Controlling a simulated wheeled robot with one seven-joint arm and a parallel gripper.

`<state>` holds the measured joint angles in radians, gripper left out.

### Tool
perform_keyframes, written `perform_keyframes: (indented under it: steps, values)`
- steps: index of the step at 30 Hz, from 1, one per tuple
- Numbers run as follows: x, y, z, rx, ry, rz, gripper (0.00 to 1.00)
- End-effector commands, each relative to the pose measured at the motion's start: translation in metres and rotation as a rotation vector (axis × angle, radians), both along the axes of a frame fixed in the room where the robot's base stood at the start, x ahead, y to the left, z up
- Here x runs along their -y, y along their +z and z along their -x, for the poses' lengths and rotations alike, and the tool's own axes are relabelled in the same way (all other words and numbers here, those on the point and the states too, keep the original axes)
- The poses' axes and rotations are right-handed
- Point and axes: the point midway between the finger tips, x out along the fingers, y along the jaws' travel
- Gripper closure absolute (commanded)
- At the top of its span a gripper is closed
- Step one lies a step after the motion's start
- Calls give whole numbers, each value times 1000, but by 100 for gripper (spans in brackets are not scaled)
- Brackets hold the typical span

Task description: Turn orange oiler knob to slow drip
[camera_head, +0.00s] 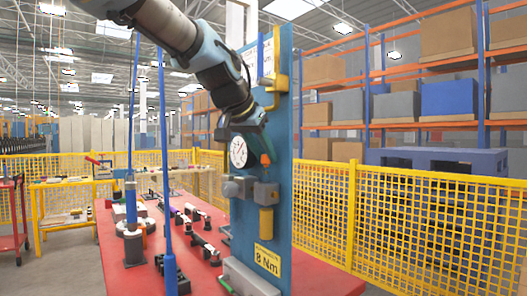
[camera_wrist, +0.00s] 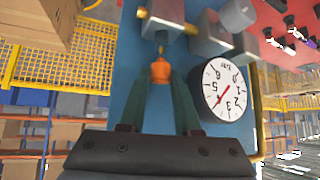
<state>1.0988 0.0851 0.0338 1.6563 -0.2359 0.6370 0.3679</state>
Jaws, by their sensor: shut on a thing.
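The orange oiler knob (camera_head: 265,158) is on the front of the blue panel (camera_head: 280,80), right of the white dial gauge (camera_head: 238,152). In the wrist view the orange knob (camera_wrist: 160,71) sits between the tips of my gripper's two dark green fingers (camera_wrist: 161,82). My gripper (camera_head: 263,148) is shut on the knob, one finger on each side. A grey block (camera_head: 266,193) with a yellow cylinder (camera_head: 266,222) hangs below the knob. The knob's exact turn angle cannot be told.
The gauge (camera_wrist: 223,88) lies close beside my fingers and appears upside down in the wrist view. A red table (camera_head: 200,280) holds dark fittings and a blue cylinder left of the panel. Yellow mesh fencing (camera_head: 400,215) and orange-and-blue racks with boxes (camera_head: 447,33) stand behind.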

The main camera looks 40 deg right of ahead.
Motion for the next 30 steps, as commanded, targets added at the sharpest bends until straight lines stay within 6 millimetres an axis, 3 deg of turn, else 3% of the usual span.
perform_keyframes:
  steps: [8,9,12,22,30]
  values:
    - [0,1,0,2,0,1,100]
    - [0,1,0,2,0,1,66]
    - [0,0,0,1,-1,1,56]
    - [-3,4,1,2,0,2,56]
    - [-34,36,11,3,0,5,56]
